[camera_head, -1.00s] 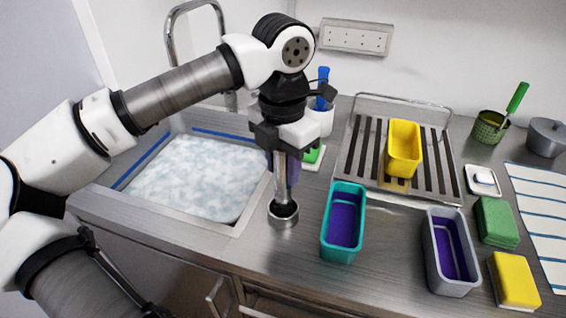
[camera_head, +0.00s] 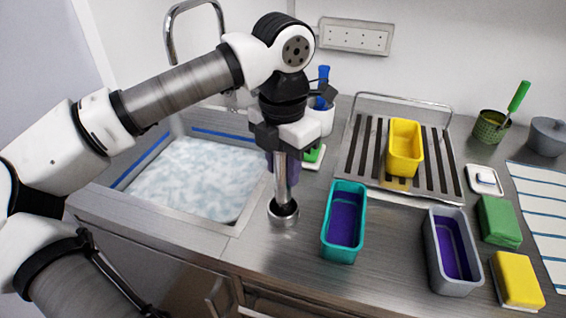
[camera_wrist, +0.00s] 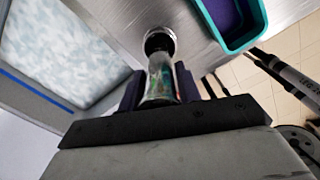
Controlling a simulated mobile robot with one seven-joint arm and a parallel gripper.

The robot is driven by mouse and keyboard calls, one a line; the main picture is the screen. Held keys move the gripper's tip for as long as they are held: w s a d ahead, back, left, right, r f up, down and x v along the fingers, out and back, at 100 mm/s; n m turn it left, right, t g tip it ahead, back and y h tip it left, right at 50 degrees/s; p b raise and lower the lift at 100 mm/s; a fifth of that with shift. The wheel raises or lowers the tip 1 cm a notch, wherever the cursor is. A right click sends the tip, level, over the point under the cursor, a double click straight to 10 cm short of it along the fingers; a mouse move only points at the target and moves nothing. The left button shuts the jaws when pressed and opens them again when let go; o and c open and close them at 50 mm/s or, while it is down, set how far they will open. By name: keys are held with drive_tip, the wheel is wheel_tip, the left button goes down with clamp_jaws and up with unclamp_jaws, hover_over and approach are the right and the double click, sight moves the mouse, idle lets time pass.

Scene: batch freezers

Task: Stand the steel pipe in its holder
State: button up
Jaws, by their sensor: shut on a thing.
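The steel pipe (camera_head: 281,181) is a shiny, upright tube in the middle of the head view. My gripper (camera_head: 284,160) points down and is shut on the pipe's upper part. The holder (camera_head: 284,217) is a round steel cup with a dark inside, on the counter near the sink's right front corner. The pipe's lower end is at the cup's mouth and seems to be inside it; how deep is hidden. In the wrist view the pipe (camera_wrist: 160,80) runs between the two fingers (camera_wrist: 160,88) toward the holder (camera_wrist: 160,38).
A foam-filled sink (camera_head: 192,178) lies left. A teal tub (camera_head: 331,243) stands just right of the holder, a grey tub (camera_head: 437,275) farther right. A yellow tub (camera_head: 404,148) stands on the drying rack (camera_head: 358,160). Sponges (camera_head: 517,280) sit at the right.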

drive_tip(key=shift+f+b, duration=0.4)
drive_tip(key=shift+f, duration=0.1)
drive_tip(key=o, duration=0.6)
drive_tip(key=shift+r, duration=0.1)
drive_tip(key=shift+r, duration=0.1)
drive_tip(key=shift+r+p, duration=3.65)
drive_tip(key=shift+r, duration=1.8)
